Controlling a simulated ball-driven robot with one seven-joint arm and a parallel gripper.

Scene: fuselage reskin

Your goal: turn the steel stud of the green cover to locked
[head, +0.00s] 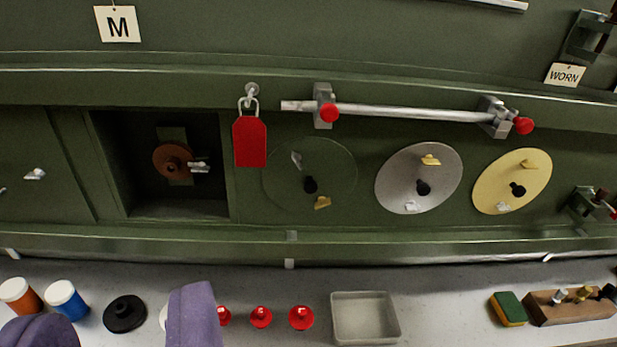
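The green cover (338,172) is a round disc set in the green panel, near the middle of the head view. Its steel stud (296,159) is at its upper left, with the wing tilted steeply. A brass stud (322,202) is at its lower right, with the wing lying closer to level. A black knob (310,185) sits between them. My gripper (116,325) shows as two purple fingers at the bottom left, wide apart with nothing held between them. It is well below and left of the green cover, not touching it.
A red tag (250,141) hangs left of the green cover; a steel bar (410,112) runs above it. Grey (392,184) and yellow (490,193) covers are to the right. An open recess (180,207) is left. The bench holds red knobs (261,317) and a grey tray (365,318).

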